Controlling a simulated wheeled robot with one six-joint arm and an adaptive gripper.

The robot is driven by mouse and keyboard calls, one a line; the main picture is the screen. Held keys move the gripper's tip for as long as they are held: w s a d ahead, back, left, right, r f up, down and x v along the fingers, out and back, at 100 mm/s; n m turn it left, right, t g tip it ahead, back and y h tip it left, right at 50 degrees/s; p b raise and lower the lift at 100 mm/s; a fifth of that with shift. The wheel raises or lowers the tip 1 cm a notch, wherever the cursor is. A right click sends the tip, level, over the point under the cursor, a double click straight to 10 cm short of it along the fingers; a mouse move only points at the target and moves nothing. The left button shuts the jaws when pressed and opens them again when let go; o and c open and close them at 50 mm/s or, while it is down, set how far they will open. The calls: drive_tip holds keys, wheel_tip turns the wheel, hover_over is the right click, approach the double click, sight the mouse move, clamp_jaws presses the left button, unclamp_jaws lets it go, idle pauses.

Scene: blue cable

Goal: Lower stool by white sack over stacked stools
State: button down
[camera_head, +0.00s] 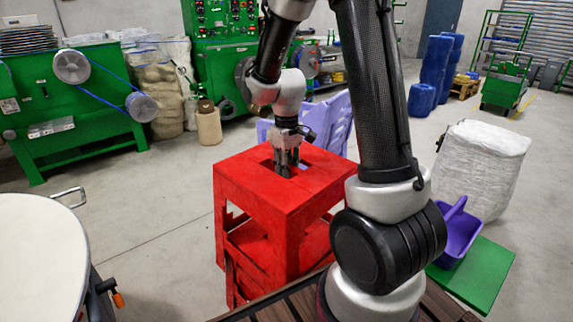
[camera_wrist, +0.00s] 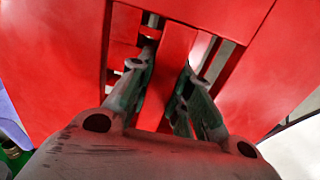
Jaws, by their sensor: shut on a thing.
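A red stool (camera_head: 240,183) stands upright in the middle of the head view. My gripper (camera_head: 285,168) reaches down into the opening in its seat. In the wrist view my gripper (camera_wrist: 166,80) is shut on a red bar of the stool (camera_wrist: 177,62), with one finger on each side. More red framework (camera_head: 238,281) shows below the stool, like a stacked stool underneath; I cannot tell whether the two touch. The white sack (camera_head: 483,165) stands on the floor to the right, apart from the stool. My arm hides part of the stool's right side.
A purple chair (camera_head: 338,122) is close behind the stool. A round pale table (camera_head: 40,250) is at left. Green machines (camera_head: 75,105) line the back. Floor left of the stool is clear.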

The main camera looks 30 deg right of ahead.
idle(0.3)
wheel_tip(320, 180, down, 14)
idle(1.8)
drive_tip(key=shift+f, duration=2.2)
drive_tip(key=c, duration=1.2)
unclamp_jaws()
drive_tip(key=shift+c, duration=0.2)
